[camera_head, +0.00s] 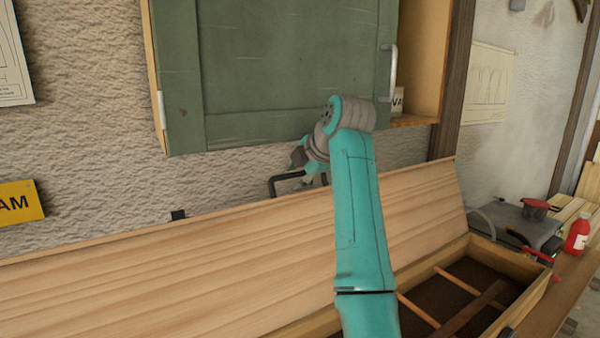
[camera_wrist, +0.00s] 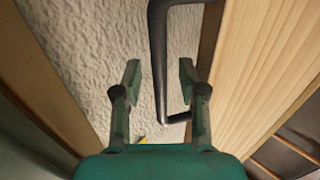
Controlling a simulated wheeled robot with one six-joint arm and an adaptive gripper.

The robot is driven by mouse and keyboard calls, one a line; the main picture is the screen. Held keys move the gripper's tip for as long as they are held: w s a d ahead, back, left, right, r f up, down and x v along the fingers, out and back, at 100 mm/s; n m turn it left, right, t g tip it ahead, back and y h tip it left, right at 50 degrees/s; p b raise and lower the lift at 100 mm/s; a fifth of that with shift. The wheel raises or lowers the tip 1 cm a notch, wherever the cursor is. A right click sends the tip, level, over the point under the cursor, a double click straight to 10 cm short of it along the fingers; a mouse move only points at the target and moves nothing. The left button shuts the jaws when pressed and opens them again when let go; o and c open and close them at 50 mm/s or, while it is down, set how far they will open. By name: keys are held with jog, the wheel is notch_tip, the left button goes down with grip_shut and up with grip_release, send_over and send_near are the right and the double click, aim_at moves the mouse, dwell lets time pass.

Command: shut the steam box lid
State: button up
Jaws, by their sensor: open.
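The steam box lid (camera_head: 150,265) is a long pale wooden board, raised and tilted back toward the wall. A dark bar handle (camera_head: 285,178) stands at its upper edge. The open box (camera_head: 520,262) below shows a dark inside with wooden slats at its right end. My gripper (camera_head: 305,165) is at the handle, partly hidden by its own wrist. In the wrist view its two fingers (camera_wrist: 160,80) are apart, and the dark handle (camera_wrist: 158,50) shows between them. Whether the fingers touch it I cannot tell. The lid (camera_wrist: 262,60) fills the right of that view.
A green cabinet door (camera_head: 285,70) with a pale handle hangs just above my wrist. A red bottle (camera_head: 577,235) and a grey device (camera_head: 515,225) stand right of the box. A yellow sign (camera_head: 20,203) is on the left wall.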

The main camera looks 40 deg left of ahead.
grip_shut()
jog(key=shift+d, duration=0.1)
